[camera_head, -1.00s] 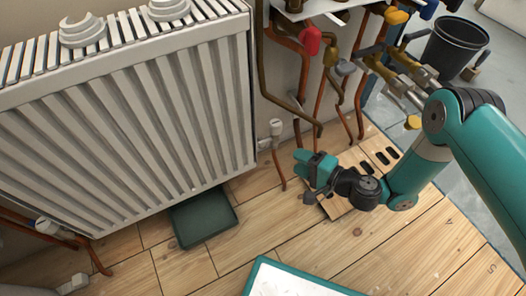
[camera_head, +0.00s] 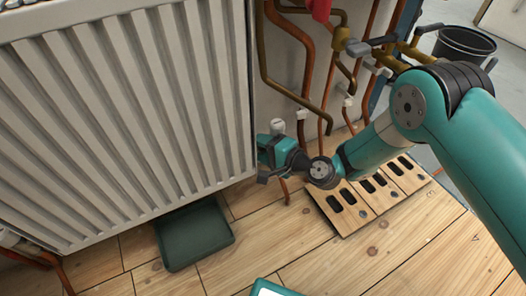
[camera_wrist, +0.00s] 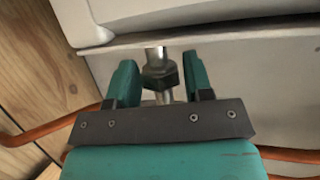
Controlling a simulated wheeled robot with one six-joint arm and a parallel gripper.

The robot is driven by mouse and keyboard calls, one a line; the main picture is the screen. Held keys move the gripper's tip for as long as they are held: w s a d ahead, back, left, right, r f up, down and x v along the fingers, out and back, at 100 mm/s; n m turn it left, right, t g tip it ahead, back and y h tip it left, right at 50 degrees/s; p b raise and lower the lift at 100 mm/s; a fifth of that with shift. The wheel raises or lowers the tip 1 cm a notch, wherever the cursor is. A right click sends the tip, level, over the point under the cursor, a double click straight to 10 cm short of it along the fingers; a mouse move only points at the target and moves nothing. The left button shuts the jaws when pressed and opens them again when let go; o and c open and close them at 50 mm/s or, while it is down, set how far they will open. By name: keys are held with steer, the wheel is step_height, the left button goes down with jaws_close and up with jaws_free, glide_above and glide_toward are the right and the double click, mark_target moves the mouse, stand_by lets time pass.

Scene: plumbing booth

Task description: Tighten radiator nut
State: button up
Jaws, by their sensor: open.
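The white ribbed radiator (camera_head: 125,110) fills the left of the head view. A dark metal hex nut (camera_wrist: 159,77) on a shiny pipe stub shows in the wrist view, just below the radiator's pale edge (camera_wrist: 200,32). My gripper (camera_head: 263,150) is at the radiator's lower right corner in the head view, just below a white valve cap (camera_head: 277,127). In the wrist view my gripper (camera_wrist: 160,70) is open, with one teal jaw on each side of the nut. Small gaps seem to show beside the nut; contact is unclear. The gripper hides the nut in the head view.
Copper pipes (camera_head: 305,60) and brass fittings run up the wall right of the radiator. Another copper pipe (camera_wrist: 38,132) crosses behind my gripper. A dark green tray (camera_head: 195,238) lies on the wooden floor below the radiator. A slotted wooden panel (camera_head: 345,208) lies under my arm.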

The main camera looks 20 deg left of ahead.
steer(key=c, duration=0.7)
steer(key=shift+o, duration=0.2)
steer(key=shift+f+y+b, duration=0.3)
steer(key=shift+f+b, duration=0.05)
steer(key=shift+b, duration=0.3)
steer(key=shift+f+t+y+b, duration=0.15)
steer(key=shift+t+y+b, duration=0.15)
steer(key=shift+b, duration=0.35)
steer(key=shift+n+y+b, duration=0.5)
steer(key=shift+b, duration=0.2)
steer(key=shift+r, duration=0.4)
steer(key=o, duration=0.7)
steer(key=shift+c, duration=0.2)
